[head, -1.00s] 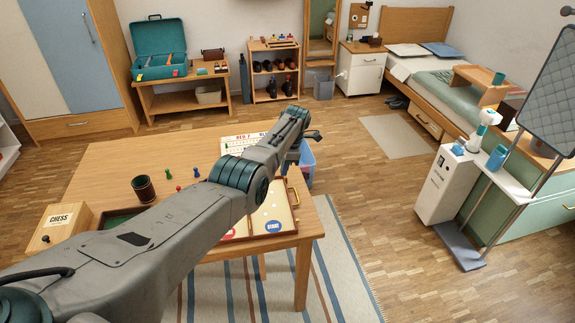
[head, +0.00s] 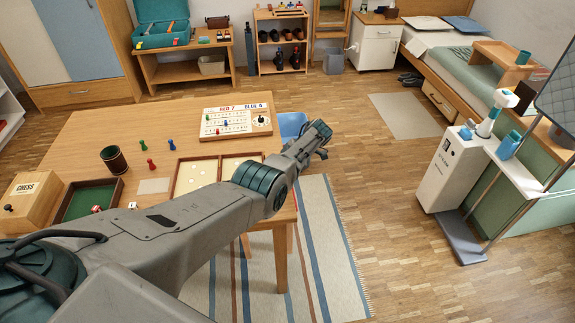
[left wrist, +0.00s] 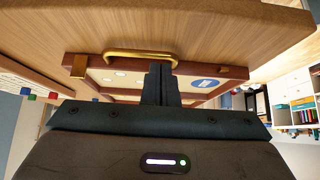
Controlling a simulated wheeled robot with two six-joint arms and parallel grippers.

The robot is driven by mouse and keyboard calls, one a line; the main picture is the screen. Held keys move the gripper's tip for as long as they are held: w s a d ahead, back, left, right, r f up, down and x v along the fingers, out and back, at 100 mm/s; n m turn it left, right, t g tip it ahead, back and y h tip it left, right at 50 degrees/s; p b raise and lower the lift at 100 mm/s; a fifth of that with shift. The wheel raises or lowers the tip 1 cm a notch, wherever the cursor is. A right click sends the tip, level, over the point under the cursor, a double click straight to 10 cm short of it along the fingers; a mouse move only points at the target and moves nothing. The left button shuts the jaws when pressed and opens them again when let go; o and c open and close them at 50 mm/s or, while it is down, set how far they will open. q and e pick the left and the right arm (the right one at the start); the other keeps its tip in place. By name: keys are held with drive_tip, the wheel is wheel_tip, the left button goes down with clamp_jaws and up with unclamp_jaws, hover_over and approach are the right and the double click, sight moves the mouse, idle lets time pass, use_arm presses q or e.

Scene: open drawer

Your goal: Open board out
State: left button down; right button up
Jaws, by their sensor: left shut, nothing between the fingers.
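The game board (head: 182,178) lies on the wooden table, with cream panels in a brown wooden frame. My left arm crosses in front of it and hides its near part. In the left wrist view the board's wooden edge (left wrist: 215,71) carries a brass handle (left wrist: 140,55), and a blue round mark (left wrist: 204,82) shows on the panel. My left gripper (left wrist: 160,68) is shut and empty, its fingertips close to the handle's right end in that view. I cannot tell whether they touch. My right gripper is not in view.
The table also holds a scoreboard (head: 236,122), a dice cup (head: 114,159), several pawns, a green-lined tray (head: 93,185) and a chess box (head: 31,198). Floor and striped rug (head: 330,235) lie open at right.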

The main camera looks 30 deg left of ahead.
use_arm(q)
drive_tip(key=shift+s+a+f+b, duration=0.1)
drive_tip(key=shift+f+b, duration=0.25)
drive_tip(key=shift+f, duration=0.25)
drive_tip(key=shift+f+y, duration=0.1)
drive_tip(key=shift+y, duration=0.2)
drive_tip(key=shift+f+b, duration=0.1)
drive_tip(key=shift+b, duration=0.3)
drive_tip(key=shift+d+g, duration=0.2)
drive_tip(key=shift+g, duration=0.1)
drive_tip(key=shift+a, duration=0.15)
